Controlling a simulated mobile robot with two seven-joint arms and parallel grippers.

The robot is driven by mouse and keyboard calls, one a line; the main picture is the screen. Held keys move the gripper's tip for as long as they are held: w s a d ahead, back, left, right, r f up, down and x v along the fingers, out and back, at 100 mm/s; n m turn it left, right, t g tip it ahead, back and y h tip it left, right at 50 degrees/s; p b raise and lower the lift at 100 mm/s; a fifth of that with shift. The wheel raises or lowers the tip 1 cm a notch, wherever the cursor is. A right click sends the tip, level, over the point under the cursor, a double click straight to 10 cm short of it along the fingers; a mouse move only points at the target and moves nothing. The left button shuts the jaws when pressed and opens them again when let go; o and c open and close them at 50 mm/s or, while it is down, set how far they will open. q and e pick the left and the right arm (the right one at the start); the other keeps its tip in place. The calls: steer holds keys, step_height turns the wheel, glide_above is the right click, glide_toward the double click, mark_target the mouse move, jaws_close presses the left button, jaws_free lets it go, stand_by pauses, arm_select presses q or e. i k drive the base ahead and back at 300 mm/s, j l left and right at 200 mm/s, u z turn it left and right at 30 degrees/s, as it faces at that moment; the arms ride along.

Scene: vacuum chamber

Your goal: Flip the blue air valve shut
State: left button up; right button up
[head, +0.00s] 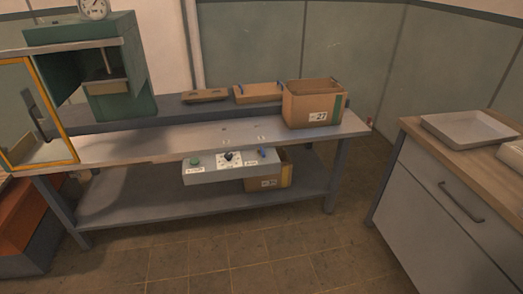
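A small blue lever (262,152), which looks like the air valve, sits at the right end of a grey control panel (215,174). The panel hangs under the front edge of the workbench. The lever is too small to tell whether it is turned open or shut. On the same panel are a green button (194,161) at the left and a black knob (230,156) on a white dial plate in the middle. Neither of my grippers is in view, and nothing touches the valve.
The workbench (150,146) bears a cardboard box (314,105) and a green machine (120,80) with an orange-framed guard (75,130). Another box (262,182) sits on the lower shelf. A cabinet (440,200) with a tray (468,129) stands right. The floor between is clear.

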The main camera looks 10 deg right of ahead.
mark_target(260, 149)
steer(key=i+j+z, duration=0.35)
steer(key=i+j, duration=0.35)
steer(key=i+j+z, duration=0.3)
steer(key=i+j, duration=0.45)
steer(key=j, duration=0.15)
